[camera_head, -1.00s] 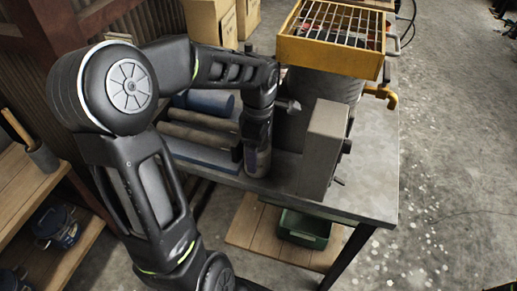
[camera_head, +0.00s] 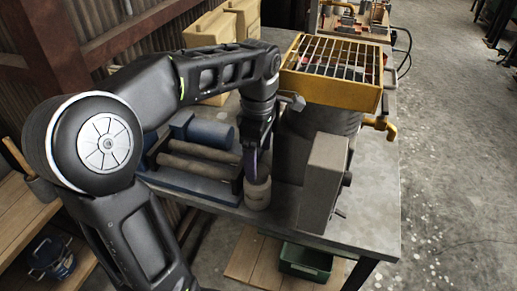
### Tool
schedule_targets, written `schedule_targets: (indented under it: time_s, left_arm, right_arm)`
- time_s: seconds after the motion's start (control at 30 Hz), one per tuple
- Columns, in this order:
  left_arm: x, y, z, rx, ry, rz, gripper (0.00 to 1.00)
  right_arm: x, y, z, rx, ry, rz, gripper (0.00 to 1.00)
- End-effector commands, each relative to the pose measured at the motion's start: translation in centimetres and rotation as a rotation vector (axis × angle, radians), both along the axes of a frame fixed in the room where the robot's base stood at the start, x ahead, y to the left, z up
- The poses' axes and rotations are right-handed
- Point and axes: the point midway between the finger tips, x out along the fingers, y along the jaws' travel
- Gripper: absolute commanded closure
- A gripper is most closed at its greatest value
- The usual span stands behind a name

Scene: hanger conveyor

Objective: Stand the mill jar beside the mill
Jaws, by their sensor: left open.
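The mill (camera_head: 195,150) is on the table at the left, with a blue motor housing and rollers on a blue base. The mill jar (camera_head: 257,194), a short pale grey-beige cylinder, stands upright on the tabletop just right of the mill's near end. My left gripper (camera_head: 257,168) points down at the jar's top. It is open; its fingers partly hide the jar's upper part, and I cannot tell whether they touch it. My right gripper is out of view.
A grey box-shaped unit (camera_head: 325,185) stands right of the jar, before a dark drum topped by a yellow grated tray (camera_head: 330,92). The metal tabletop (camera_head: 375,205) is bare at the front right. A green bin (camera_head: 305,262) sits on the lower shelf.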

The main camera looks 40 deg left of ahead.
Motion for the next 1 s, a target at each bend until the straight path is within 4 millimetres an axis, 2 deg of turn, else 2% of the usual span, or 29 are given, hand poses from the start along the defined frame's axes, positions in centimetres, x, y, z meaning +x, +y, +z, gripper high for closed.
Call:
schedule_targets:
  time_s: [0.1, 0.2, 1.0]
  left_arm:
    - [0.0, 0.0, 1.5, 0.0, -0.001, 0.0, 0.11]
    - [0.0, 0.0, 2.0, 0.0, -0.001, 0.0, 0.11]
    - [0.0, 0.0, 2.1, 0.0, 0.001, 0.0, 0.11]
  right_arm:
    - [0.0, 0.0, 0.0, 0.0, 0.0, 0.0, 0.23]
    - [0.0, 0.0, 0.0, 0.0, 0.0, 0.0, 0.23]
    - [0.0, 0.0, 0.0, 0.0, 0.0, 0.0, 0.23]
